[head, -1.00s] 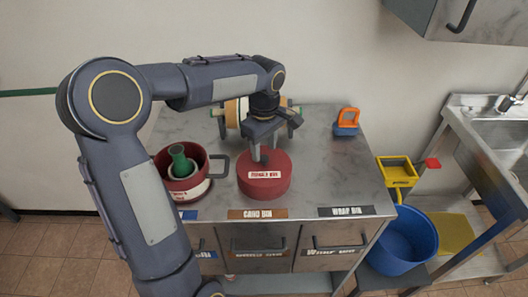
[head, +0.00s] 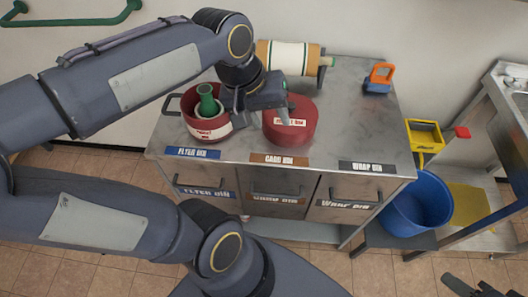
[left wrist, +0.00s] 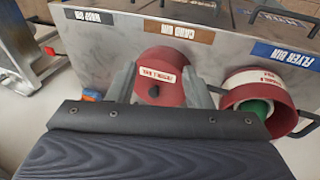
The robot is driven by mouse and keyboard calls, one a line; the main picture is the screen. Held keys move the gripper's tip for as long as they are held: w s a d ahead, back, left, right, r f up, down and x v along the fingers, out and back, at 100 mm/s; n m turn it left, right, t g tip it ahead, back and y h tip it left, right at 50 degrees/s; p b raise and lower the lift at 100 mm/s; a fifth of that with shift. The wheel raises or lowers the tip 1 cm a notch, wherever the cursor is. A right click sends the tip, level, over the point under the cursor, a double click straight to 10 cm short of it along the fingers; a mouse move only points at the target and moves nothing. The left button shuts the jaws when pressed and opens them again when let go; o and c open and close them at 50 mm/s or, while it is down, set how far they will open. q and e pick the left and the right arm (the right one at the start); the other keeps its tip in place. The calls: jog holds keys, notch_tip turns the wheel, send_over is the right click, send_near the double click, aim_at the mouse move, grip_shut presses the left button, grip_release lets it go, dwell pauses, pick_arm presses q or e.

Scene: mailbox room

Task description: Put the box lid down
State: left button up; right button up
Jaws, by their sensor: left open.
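A round red lid (head: 291,131) with a white label and a small dark knob rests on the metal counter, behind the card bin label. It also shows in the left wrist view (left wrist: 163,68), between my fingers. My left gripper (head: 263,117) is open and empty, above the lid's left rear side; its fingers hide part of the lid. Whether they touch it I cannot tell. A red pot (head: 207,127) with a side handle stands left of the lid, uncovered, with a green item (head: 206,100) inside. A dark part, probably my right gripper (head: 470,288), shows at the bottom right corner.
A large wrapped roll (head: 290,57) lies at the counter's back. An orange and blue tool (head: 378,79) stands at the back right. A blue bucket (head: 416,203) and yellow tray (head: 424,136) are right of the counter. The counter's right part (head: 350,125) is clear.

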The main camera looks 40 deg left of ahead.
pick_arm(q)
jog(key=s+d+f+m+t+h, duration=0.1)
jog(key=s+d+f+m+t, duration=0.1)
jog(key=s+d+f+m, duration=0.1)
jog(key=shift+s+d+f+m+h, duration=0.3)
jog(key=shift+s+f+m, duration=0.65)
jog(key=shift+s, duration=0.85)
jog(key=shift+f, duration=0.15)
